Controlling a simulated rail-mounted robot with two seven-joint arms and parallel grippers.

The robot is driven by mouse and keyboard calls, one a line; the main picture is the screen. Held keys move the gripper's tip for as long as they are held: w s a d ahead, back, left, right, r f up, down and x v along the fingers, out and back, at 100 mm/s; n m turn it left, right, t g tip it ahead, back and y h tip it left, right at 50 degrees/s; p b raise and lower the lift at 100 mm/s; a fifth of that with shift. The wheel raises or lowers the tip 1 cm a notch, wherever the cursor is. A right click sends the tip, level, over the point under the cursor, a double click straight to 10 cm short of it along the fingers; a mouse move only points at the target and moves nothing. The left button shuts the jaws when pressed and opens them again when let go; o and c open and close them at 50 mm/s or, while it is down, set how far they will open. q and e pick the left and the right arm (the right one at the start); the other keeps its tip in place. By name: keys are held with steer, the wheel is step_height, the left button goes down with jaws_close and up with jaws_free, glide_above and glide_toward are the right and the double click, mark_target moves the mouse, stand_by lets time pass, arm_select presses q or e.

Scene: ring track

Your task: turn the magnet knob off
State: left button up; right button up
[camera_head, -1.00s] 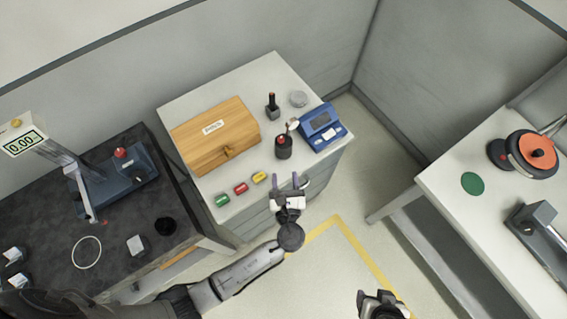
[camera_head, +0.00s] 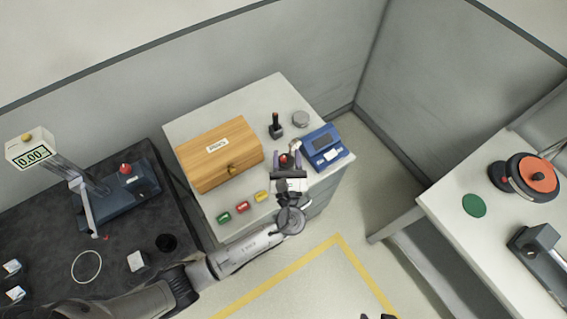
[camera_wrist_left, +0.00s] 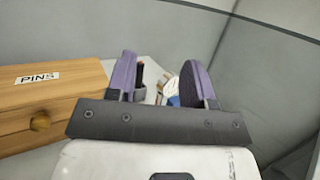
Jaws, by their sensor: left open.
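My left gripper (camera_head: 287,156) is open over the cabinet top, its purple fingers pointing toward the back. No part is clearly marked as the magnet knob. A red knob (camera_head: 125,168) sits on the blue-grey instrument at left. Only a dark piece of my right gripper (camera_head: 378,317) shows at the bottom edge.
The right table (camera_head: 445,205) bears an orange-topped device (camera_head: 537,178).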

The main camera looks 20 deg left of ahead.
arm_select(q)
steer(key=w+a+r+m+t+y+p, duration=0.1)
steer(key=w+a+r+t, duration=0.15)
steer(key=r, duration=0.55)
steer(key=w+a+r+m+t, duration=0.1)
steer(key=w+a+r+t, duration=0.2)
steer(key=r, duration=0.5)
step_height(320, 180, up, 11)
steer(key=w+d+m+h, duration=0.2)
steer(key=m+h, duration=1.6)
steer(key=h, duration=0.3)
steer(key=g+y, duration=0.3)
steer(key=g, duration=1.4)
glide_above(283, 159)
steer(key=d, duration=0.3)
step_height(283, 159, down, 18)
steer(key=s+a+f+n+g+y+p, duration=0.1)
steer(key=s+a+f+n+g+y, duration=0.3)
steer(key=a+f+n+y, duration=0.3)
steer(key=shift+n+h, duration=0.5)
steer(key=shift+h, duration=0.2)
steer(key=x, duration=0.7)
steer(key=d+x, duration=0.1)
steer(key=x, duration=0.2)
steer(key=shift+d+f+p, duration=0.1)
steer(key=shift+f+p, duration=0.05)
steer(key=shift+p, duration=0.15)
steer(key=shift+x, duration=1.05)
